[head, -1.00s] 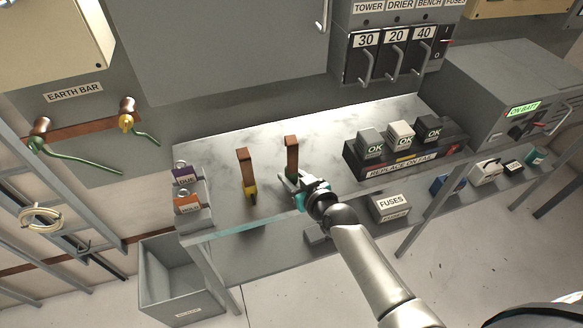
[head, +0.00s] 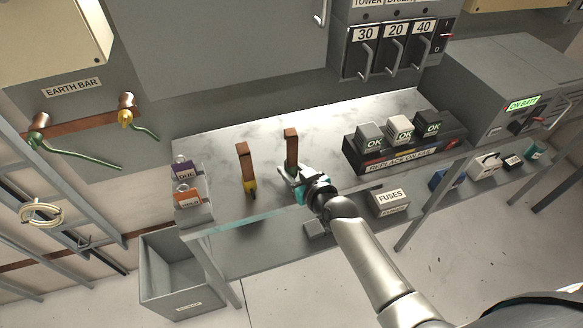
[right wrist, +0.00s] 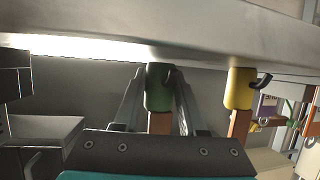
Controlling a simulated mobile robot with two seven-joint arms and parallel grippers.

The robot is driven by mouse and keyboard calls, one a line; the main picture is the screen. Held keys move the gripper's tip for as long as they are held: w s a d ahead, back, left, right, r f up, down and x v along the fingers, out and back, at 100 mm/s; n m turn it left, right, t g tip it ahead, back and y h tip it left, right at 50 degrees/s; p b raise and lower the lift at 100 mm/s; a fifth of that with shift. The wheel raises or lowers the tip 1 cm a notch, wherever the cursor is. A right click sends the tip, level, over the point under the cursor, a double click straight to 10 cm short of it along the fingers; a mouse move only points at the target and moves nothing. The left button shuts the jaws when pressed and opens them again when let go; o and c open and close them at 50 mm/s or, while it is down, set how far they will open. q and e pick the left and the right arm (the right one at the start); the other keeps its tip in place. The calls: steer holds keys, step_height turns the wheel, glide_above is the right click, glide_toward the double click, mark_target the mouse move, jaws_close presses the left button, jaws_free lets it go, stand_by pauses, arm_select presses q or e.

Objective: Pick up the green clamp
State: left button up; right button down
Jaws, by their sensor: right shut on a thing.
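The green clamp (head: 291,146) stands upright on the grey bench, its copper-brown bar pointing up in the head view. In the right wrist view its green grip (right wrist: 158,92) sits between the two fingers. My right gripper (head: 293,176) is shut on the green clamp at its lower end, near the bench's front edge. The fingers hide part of the green grip in the head view. My left gripper is not in view.
A similar yellow clamp (head: 246,165) stands close to the left of the green one. Purple and orange padlock-like tags (head: 186,185) sit at the bench's left end. A black rack with OK blocks (head: 400,153) stands to the right. A FUSES box (head: 390,201) is below.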

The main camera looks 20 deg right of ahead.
step_height(320, 180, up, 18)
steer(key=r+p, duration=0.1)
steer(key=p, duration=0.6)
glide_above(291, 134)
steer(key=shift+f, duration=0.25)
steer(key=shift+r, duration=0.6)
